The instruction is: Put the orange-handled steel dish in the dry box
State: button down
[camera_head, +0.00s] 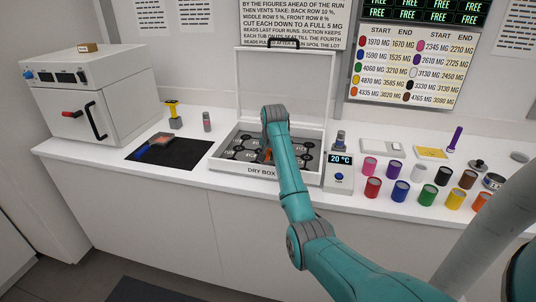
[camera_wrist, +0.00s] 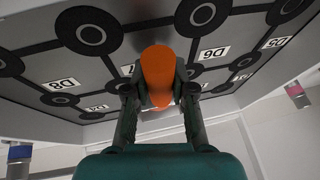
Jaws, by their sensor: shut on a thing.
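The dry box (camera_head: 230,167) stands on the counter with its clear lid (camera_head: 283,80) raised. Its floor, seen in the wrist view (camera_wrist: 123,62), has dark round spots with labels such as D8 and D5. My gripper (camera_wrist: 159,92) is shut on the orange handle (camera_wrist: 158,62) of the steel dish, over the box floor. In the head view a little of the orange handle (camera_head: 268,154) shows beside my arm, inside the box outline.
A small device (camera_head: 339,172) reading 20 °C stands right of the box, with several coloured jars (camera_head: 401,191) beyond it. A dark mat (camera_head: 190,152) with a blue-handled item lies to the left, near a white oven (camera_head: 90,95). A yellow-topped item (camera_head: 173,112) stands behind the mat.

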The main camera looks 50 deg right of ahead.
jog(key=shift+f, duration=0.2)
jog(key=c, duration=0.9)
grip_release()
jog(key=shift+r, duration=3)
